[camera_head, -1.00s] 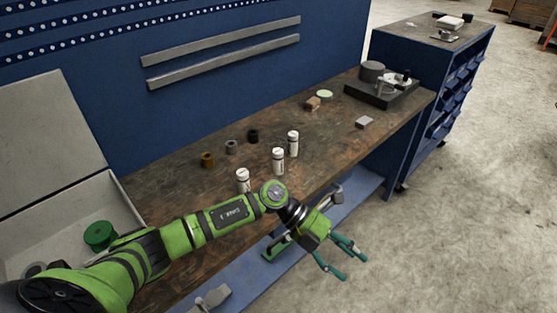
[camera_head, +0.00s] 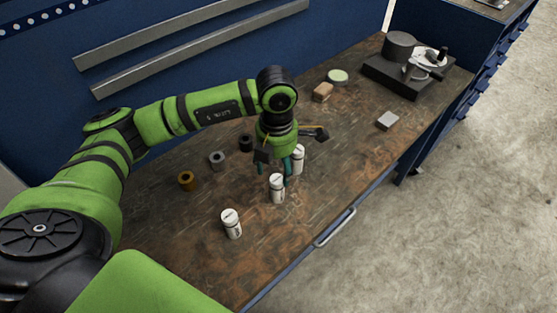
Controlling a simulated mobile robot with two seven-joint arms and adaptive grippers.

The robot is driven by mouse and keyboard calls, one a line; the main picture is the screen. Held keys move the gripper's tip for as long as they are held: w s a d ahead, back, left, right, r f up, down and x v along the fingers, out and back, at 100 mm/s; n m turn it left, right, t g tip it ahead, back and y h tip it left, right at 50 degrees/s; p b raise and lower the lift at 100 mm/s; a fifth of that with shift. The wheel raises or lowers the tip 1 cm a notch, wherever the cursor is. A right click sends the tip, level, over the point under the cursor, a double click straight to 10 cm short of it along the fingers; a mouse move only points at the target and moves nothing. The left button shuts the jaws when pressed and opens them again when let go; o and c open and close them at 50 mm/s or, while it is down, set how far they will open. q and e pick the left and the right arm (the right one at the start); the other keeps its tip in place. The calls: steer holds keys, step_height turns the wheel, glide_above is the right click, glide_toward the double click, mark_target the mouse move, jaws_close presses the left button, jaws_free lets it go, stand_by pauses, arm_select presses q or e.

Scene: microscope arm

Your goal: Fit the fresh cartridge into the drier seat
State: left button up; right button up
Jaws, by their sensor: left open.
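Three white cylindrical cartridges stand upright on the wooden bench: a near one (camera_head: 231,224), a middle one (camera_head: 277,189) and a far one (camera_head: 299,160). I cannot tell which is the fresh one. My left gripper (camera_head: 273,173) points down with its teal fingers open, close behind the middle cartridge and just left of the far one. It partly covers the far cartridge, and I cannot tell whether it touches either. A dark fixture (camera_head: 382,78) with a round block and silver parts stands at the bench's far right end. I cannot make out the drier seat for certain. My right gripper is out of view.
A brass ring (camera_head: 187,181), a grey ring (camera_head: 217,160) and a black ring (camera_head: 246,142) stand left of the cartridges. A brown block (camera_head: 322,92), a green-topped disc (camera_head: 338,77) and a grey block (camera_head: 387,120) lie toward the fixture. The front-right bench top is clear.

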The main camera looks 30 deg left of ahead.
mark_target(276, 182)
arm_select(q)
steer(key=shift+f, duration=0.3)
steer(key=shift+s+d+f+p, duration=0.35)
steer(key=shift+s+f+p, duration=0.1)
steer(key=shift+s+p, duration=0.35)
step_height(276, 182, down, 2)
steer(key=shift+s+f+p, duration=0.15)
steer(key=shift+f+p, duration=0.05)
steer(key=shift+p, duration=0.7)
steer(key=shift+w+f, duration=0.2)
steer(key=shift+f, duration=0.4)
steer(key=shift+w+f, duration=0.15)
steer(key=shift+f, duration=0.5)
steer(key=shift+c, duration=0.4)
steer(key=c, duration=1.2)
steer(key=shift+o, duration=0.2)
steer(key=o, duration=1)
steer(key=shift+o, duration=1.2)
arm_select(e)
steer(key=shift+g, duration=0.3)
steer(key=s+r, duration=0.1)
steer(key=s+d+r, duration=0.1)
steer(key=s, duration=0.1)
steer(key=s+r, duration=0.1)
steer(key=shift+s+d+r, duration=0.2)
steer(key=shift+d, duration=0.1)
